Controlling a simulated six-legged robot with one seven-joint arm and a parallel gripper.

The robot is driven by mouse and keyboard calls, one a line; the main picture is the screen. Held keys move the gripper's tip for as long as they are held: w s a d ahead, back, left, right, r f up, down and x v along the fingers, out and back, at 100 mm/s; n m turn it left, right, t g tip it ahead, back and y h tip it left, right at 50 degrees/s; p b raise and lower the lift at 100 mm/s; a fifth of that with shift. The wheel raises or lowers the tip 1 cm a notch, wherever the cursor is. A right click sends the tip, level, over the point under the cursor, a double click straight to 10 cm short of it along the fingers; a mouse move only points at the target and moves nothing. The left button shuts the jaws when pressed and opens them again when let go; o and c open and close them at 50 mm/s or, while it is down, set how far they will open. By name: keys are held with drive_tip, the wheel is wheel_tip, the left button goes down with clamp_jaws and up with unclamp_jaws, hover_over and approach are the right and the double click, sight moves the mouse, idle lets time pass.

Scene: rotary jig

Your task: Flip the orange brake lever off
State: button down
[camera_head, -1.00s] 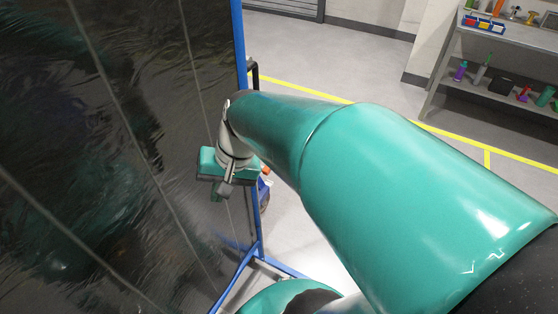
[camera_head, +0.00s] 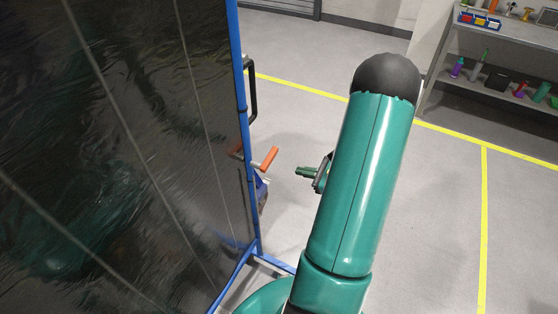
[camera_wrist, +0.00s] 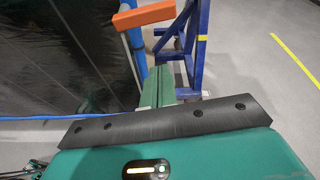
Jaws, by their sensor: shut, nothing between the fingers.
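The orange brake lever (camera_head: 270,159) sticks out to the right from the blue frame post beside the dark sheet panel. In the wrist view the orange lever (camera_wrist: 143,15) is at the top, just beyond the fingertips and left of a blue upright. My gripper (camera_head: 304,172) is to the right of the lever in the head view, with a clear gap between them. In the wrist view my gripper's green fingers (camera_wrist: 158,86) are together and hold nothing. The lever's pivot is partly hidden.
A dark glossy sheet (camera_head: 120,150) hangs in a blue frame (camera_head: 245,140) on the left. A black handle (camera_head: 252,95) stands out above the lever. A grey shelf (camera_head: 500,92) with small items is at the back right. Open grey floor with yellow lines lies between.

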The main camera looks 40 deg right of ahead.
drive_tip(key=shift+s+d+f+m, duration=0.15)
drive_tip(key=shift+d+f+m, duration=0.1)
drive_tip(key=shift+d+m, duration=0.05)
drive_tip(key=w+a, duration=0.3)
drive_tip(key=w, duration=0.6)
drive_tip(key=shift+a+r, duration=0.2)
drive_tip(key=shift+r, duration=0.2)
drive_tip(key=shift+s+d+r, duration=0.1)
idle(0.4)
